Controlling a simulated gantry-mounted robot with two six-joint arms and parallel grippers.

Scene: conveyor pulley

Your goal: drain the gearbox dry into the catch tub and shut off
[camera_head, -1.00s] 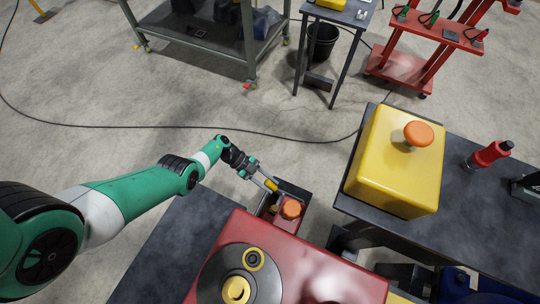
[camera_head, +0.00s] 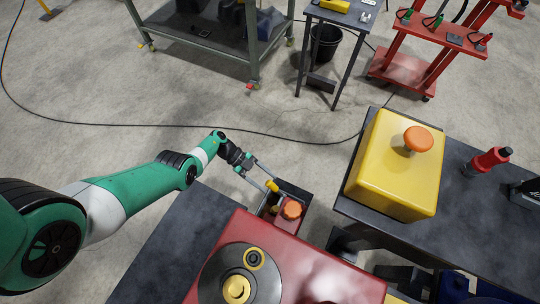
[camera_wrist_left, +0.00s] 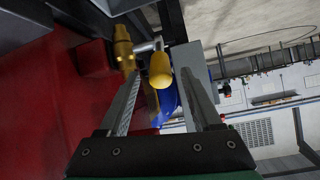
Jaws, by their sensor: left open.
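The red gearbox (camera_head: 310,262) stands at the bottom of the head view, with an orange cap (camera_head: 292,210) on its far end. A yellow handle (camera_head: 272,186) sticks out there, above a dark open box (camera_head: 306,194) that looks like the catch tub. My left gripper (camera_head: 268,184) is open at the handle, a finger on either side. In the left wrist view the yellow handle (camera_wrist_left: 161,70) lies between the finger tips with gaps on both sides, beside a brass fitting (camera_wrist_left: 123,48). The tub's inside is mostly hidden. My right gripper is not in view.
A dark bench (camera_head: 470,215) on the right carries a yellow box (camera_head: 390,165) with an orange knob and a red bottle (camera_head: 488,158). A dark tabletop (camera_head: 185,240) left of the gearbox is bare. A cable crosses the open floor behind.

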